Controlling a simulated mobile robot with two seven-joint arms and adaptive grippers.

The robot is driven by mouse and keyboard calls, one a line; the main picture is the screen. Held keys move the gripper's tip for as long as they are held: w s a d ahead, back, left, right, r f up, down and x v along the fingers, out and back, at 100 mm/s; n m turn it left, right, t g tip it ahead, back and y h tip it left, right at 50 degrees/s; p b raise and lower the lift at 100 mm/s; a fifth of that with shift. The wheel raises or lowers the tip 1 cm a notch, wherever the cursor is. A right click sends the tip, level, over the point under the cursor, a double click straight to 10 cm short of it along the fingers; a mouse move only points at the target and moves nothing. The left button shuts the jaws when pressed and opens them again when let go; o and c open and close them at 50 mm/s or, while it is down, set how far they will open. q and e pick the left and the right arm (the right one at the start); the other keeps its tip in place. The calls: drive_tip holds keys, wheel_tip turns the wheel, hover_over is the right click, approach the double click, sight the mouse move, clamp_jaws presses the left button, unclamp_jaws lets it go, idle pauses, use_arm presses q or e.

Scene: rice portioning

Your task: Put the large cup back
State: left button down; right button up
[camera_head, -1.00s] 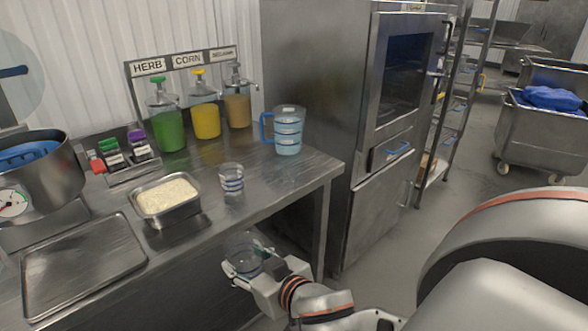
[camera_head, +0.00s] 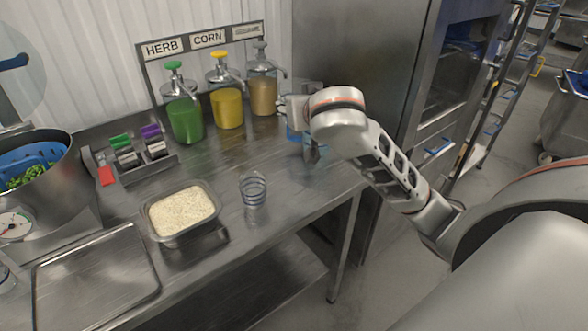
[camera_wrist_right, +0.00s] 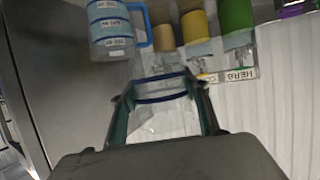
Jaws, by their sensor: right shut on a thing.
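My right gripper (camera_wrist_right: 163,92) is shut on a clear cup with a dark blue rim band (camera_wrist_right: 160,112), which shows between its fingers in the right wrist view. In the head view my right wrist is over the back right of the steel table and hides most of the gripper and held cup. A smaller clear cup with blue bands (camera_head: 253,190) stands on the table right of the rice pan. My left gripper is not in view.
Green, yellow and tan pump dispensers (camera_head: 227,107) line the back. A rice pan (camera_head: 180,240), flat tray (camera_head: 95,285) and pot on a scale (camera_head: 60,185) occupy the left.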

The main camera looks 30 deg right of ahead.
wheel_tip(320, 180, down, 15)
drive_tip(key=b, duration=0.4)
drive_tip(key=shift+d, duration=0.1)
drive_tip(key=shift+f+b, duration=0.7)
drive_tip(key=shift+f, duration=1.6)
drive_tip(key=shift+s+f, duration=0.1)
drive_tip(key=shift+f, duration=0.05)
drive_tip(key=o, duration=1.3)
